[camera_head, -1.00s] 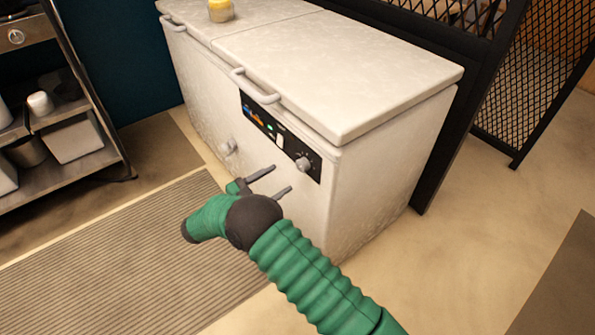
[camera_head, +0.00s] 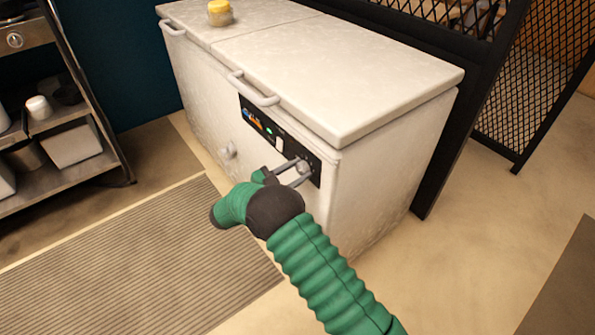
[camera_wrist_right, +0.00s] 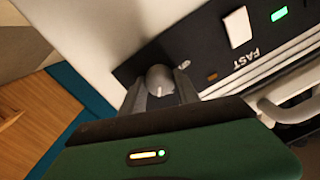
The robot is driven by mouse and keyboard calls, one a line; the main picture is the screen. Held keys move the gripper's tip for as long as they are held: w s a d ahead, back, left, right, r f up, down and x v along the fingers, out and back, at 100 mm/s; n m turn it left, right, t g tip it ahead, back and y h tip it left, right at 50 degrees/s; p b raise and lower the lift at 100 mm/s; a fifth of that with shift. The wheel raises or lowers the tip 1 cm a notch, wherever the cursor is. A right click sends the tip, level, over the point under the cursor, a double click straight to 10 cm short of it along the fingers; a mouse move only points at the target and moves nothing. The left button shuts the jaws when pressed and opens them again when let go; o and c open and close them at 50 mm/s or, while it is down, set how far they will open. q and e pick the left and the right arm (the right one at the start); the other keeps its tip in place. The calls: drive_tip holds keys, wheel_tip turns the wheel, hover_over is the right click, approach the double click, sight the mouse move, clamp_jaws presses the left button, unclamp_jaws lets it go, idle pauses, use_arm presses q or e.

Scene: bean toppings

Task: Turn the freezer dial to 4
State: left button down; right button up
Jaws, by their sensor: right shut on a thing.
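The white chest freezer (camera_head: 385,150) stands in the middle of the head view with its lid down. Its dark control panel (camera_head: 262,122) is on the front face and carries the round grey freezer dial (camera_head: 302,167) at its right end. My right gripper (camera_head: 298,172) is at the panel, its fingers shut on the dial. The wrist view shows the dial (camera_wrist_right: 160,79) between the fingers, with a pale pointer line on its face. The dial's numbers are too hidden or small to read. My left gripper is not in view.
A jar with a yellow lid (camera_head: 220,13) stands on the freezer. A lid handle (camera_head: 252,90) juts out above the panel. A metal shelf rack (camera_head: 118,150) is at the left, a black mesh partition (camera_head: 535,80) at the right. The floor in front has a ribbed mat (camera_head: 130,270).

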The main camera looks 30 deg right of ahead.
clamp_jaws()
drive_tip(key=shift+m, duration=0.3)
drive_tip(key=m, duration=0.3)
drive_tip(key=shift+f+b, duration=0.15)
drive_tip(key=shift+b, duration=0.15)
drive_tip(key=shift+f+m+b, duration=0.1)
drive_tip(key=shift+m+b, duration=0.55)
drive_tip(key=shift+m, duration=1.55)
drive_tip(key=o, duration=0.9)
unclamp_jaws()
drive_tip(key=a+p, duration=0.1)
drive_tip(key=a, duration=0.4)
drive_tip(key=s+a+p, duration=0.1)
drive_tip(key=a, duration=0.5)
drive_tip(key=a+p, duration=0.1)
drive_tip(key=a, duration=0.5)
drive_tip(key=shift+s+f, duration=0.2)
drive_tip(key=shift+s, duration=0.2)
